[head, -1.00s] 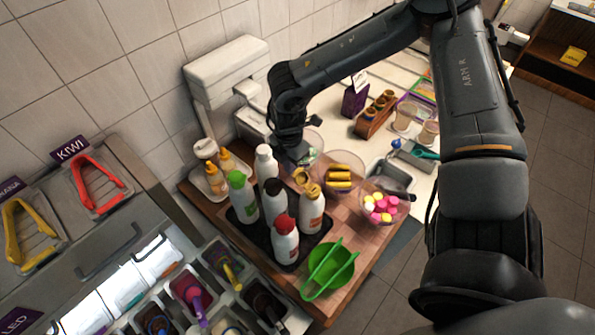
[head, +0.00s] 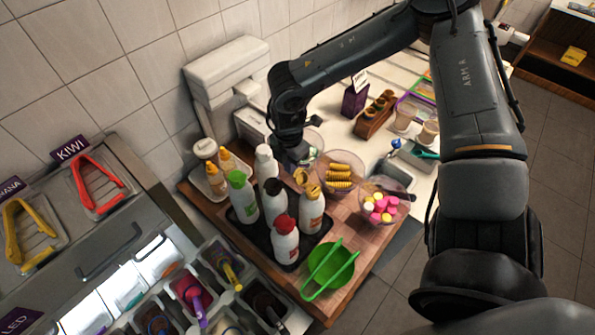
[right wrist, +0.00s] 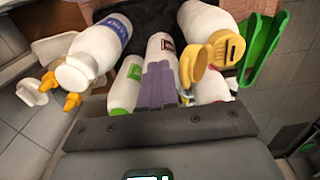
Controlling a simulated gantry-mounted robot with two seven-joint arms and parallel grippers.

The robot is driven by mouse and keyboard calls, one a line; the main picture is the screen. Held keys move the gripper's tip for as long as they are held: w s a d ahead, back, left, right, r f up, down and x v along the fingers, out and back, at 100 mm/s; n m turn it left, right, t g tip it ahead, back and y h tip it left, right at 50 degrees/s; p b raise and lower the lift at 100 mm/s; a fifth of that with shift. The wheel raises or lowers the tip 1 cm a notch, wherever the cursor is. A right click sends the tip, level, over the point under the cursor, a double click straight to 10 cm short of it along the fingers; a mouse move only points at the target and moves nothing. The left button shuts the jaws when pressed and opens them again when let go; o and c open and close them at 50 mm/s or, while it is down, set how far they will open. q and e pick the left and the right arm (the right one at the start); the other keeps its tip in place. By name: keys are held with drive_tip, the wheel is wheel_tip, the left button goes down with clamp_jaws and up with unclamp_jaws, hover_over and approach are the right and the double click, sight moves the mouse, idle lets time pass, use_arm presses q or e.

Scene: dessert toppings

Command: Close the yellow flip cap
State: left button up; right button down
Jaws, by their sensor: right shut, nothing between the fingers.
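The yellow flip cap (head: 313,190) tops a white bottle (head: 310,213) at the right of the bottle group. Its lid (head: 301,176) stands open on the far side in the head view. In the right wrist view the cap (right wrist: 228,47) is at upper right, with the round lid (right wrist: 193,65) swung out to its left. My right gripper (head: 298,158) is behind the bottles, close to the lid. Its purple-grey fingers (right wrist: 160,84) are together and empty, left of the lid; contact cannot be told. My left gripper is not in view.
Several other bottles, such as the green-capped (head: 238,179) and red-capped (head: 285,225), crowd the black tray (head: 298,264). A green bowl (head: 331,265) with tongs, a bowl of yellow pieces (head: 340,175) and a bowl of colourful sweets (head: 383,207) stand nearby.

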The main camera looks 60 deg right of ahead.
sight(299, 172)
drive_tip(key=shift+s+a+r+p, duration=0.25)
drive_tip(key=shift+s+r+p, duration=0.25)
drive_tip(key=shift+s+p, duration=0.25)
drive_tip(key=shift+s+a+r+p, duration=0.2)
drive_tip(key=shift+s+r+p, duration=0.25)
drive_tip(key=shift+s+p, duration=0.3)
drive_tip(key=shift+s+f, duration=0.1)
drive_tip(key=shift+f, duration=0.05)
drive_tip(key=shift+r, duration=0.7)
wheel_tip(299, 172, up, 7)
drive_tip(key=p, duration=0.4)
drive_tip(key=shift+f+p, duration=0.2)
drive_tip(key=shift+p, duration=0.15)
